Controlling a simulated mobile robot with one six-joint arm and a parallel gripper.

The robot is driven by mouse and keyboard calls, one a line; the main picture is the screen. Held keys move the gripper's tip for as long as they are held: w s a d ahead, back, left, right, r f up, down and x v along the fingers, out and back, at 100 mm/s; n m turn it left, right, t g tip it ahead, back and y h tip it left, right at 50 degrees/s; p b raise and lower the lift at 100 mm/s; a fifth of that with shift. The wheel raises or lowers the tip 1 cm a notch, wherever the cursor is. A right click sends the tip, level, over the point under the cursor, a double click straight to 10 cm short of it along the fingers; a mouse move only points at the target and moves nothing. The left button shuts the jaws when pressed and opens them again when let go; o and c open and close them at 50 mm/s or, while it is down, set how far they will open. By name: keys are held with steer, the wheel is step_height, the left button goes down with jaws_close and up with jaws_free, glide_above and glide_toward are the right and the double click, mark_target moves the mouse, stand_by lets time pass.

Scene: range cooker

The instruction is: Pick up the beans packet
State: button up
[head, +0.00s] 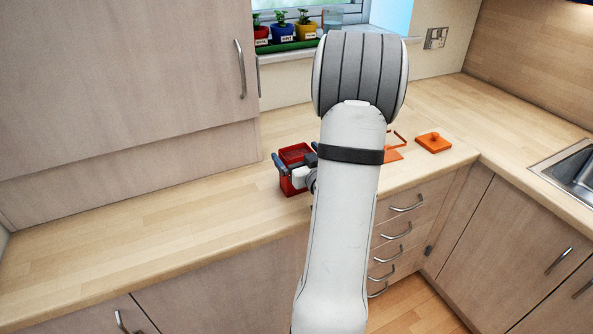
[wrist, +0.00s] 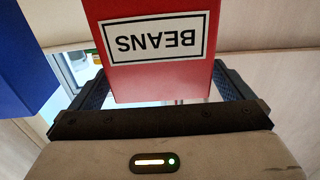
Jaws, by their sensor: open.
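The beans packet (wrist: 160,75) is a red box with a white BEANS label, upside down in the wrist view. It fills the upper middle of that view. My gripper (wrist: 161,84) is open, with one dark finger on each side of the packet, which lies between them. I cannot tell whether the fingers touch it. In the head view, a red box (head: 292,152), apparently the packet, stands on the worktop, with my gripper (head: 296,161) at it. My arm hides part of that area.
A blue box (wrist: 22,55) is close to the left finger in the wrist view. Orange items (head: 433,142) lie on the worktop (head: 160,200) right of my arm. Potted plants (head: 282,27) stand on the windowsill. A tall cabinet (head: 125,80) bounds the left; the worktop before it is clear.

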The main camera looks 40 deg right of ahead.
steer(key=x, duration=0.2)
steer(key=shift+w+f, duration=0.1)
steer(key=shift+w, duration=0.3)
steer(key=shift+c, duration=0.3)
steer(key=c, duration=1.6)
steer(key=shift+c, duration=0.2)
